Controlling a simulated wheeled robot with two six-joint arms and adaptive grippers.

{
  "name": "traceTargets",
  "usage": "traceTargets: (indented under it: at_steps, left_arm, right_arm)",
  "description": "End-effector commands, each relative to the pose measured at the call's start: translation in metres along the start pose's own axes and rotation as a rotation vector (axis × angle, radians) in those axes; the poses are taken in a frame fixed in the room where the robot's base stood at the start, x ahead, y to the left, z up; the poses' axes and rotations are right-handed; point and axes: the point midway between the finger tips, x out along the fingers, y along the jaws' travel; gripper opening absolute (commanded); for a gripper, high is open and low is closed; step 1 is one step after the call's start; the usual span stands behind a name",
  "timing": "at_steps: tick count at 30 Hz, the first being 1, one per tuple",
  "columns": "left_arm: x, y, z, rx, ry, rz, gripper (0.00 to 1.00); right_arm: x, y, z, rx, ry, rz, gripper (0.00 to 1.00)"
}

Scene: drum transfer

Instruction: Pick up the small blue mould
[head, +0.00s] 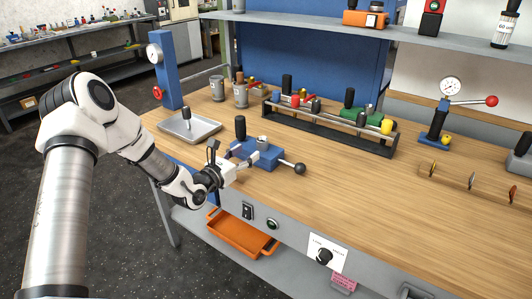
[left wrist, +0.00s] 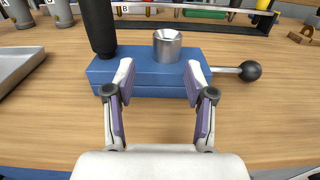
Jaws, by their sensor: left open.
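The small blue mould (head: 266,158) appears to be the low blue block on the front left of the wooden bench. It has an upright black handle, a silver cup on top and a rod with a black ball at its right side. In the left wrist view the blue mould (left wrist: 155,88) lies straight ahead. My left gripper (head: 250,162) is open at its near side. The fingertips show in the left wrist view (left wrist: 158,76), spread on either side of the silver cup's line and overlapping the block's front. Contact cannot be told. My right gripper is not in view.
A metal tray (head: 203,128) stands left of the mould, with grey cups (head: 217,88) behind it. A dark rack (head: 330,130) with coloured handles lies behind. A gauge press (head: 437,125) stands to the right. The bench's middle and front right are largely clear.

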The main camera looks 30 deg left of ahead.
Motion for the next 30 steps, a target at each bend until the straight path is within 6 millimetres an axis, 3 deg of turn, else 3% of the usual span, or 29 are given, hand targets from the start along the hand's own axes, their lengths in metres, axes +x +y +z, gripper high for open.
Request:
traceTargets:
  at_steps: [13, 20, 21, 25, 26, 30]
  left_arm:
    - [0.068, -0.004, -0.003, 0.002, -0.002, 0.001, 0.55]
    - [0.074, -0.004, -0.003, -0.003, -0.001, 0.002, 0.55]
    - [0.074, -0.004, -0.003, -0.003, -0.001, 0.002, 0.51]
    - [0.074, -0.004, -0.003, -0.003, -0.001, 0.002, 0.05]
    - [0.074, -0.004, -0.003, -0.002, -0.001, 0.002, 0.0]
    - [0.074, -0.004, -0.001, 0.0, -0.005, 0.001, 0.0]
  right_arm:
    - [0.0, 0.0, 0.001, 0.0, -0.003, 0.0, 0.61]
    - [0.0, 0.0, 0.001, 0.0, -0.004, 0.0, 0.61]
    - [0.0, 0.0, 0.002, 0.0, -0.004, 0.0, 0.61]
    - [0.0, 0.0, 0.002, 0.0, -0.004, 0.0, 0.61]
    - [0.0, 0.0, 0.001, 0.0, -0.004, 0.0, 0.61]
    - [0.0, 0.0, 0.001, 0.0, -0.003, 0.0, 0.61]
